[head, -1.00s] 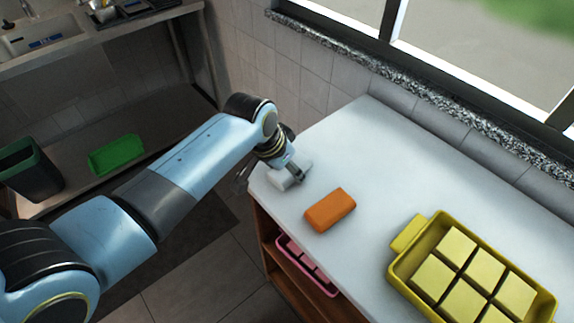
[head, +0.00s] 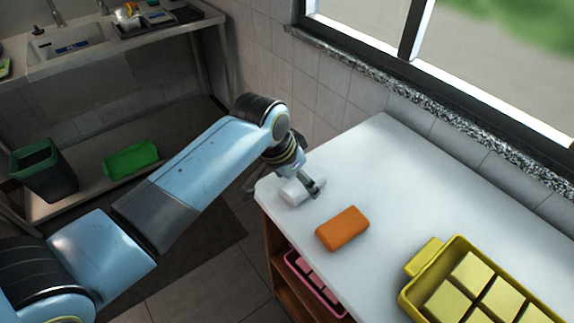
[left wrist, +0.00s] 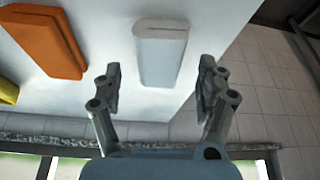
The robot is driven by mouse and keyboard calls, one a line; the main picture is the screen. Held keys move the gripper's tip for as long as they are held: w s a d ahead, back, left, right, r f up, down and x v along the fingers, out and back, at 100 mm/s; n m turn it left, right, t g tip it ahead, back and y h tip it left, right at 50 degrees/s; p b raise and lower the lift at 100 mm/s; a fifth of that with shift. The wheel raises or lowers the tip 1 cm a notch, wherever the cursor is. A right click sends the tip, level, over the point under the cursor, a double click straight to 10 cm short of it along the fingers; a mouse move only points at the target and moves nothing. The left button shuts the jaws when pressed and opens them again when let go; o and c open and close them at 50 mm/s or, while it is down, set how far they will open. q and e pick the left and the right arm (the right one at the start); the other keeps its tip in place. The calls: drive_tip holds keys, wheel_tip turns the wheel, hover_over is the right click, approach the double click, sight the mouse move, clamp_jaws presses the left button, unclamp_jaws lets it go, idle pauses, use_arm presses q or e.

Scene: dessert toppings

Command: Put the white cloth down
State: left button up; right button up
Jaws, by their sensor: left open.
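The white cloth (head: 296,192), a small folded block, lies on the white counter (head: 400,190) near its left corner. In the left wrist view the cloth (left wrist: 161,52) lies flat on the counter, ahead of the fingertips and between their lines. My left gripper (head: 313,187) is at the cloth in the head view; it partly covers it. In the left wrist view the left gripper (left wrist: 155,85) has its two fingers wide apart with nothing held between them. My right gripper is in neither view.
An orange block (head: 342,228) lies on the counter close to the cloth. A yellow tray (head: 408,296) with several pale yellow blocks stands at the lower right. A pink tray (head: 318,290) sits on the shelf below. The back of the counter is clear.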

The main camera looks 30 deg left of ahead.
use_arm(q)
drive_tip(key=v, duration=0.8)
drive_tip(key=shift+s+a, duration=0.25)
drive_tip(key=shift+a, duration=0.1)
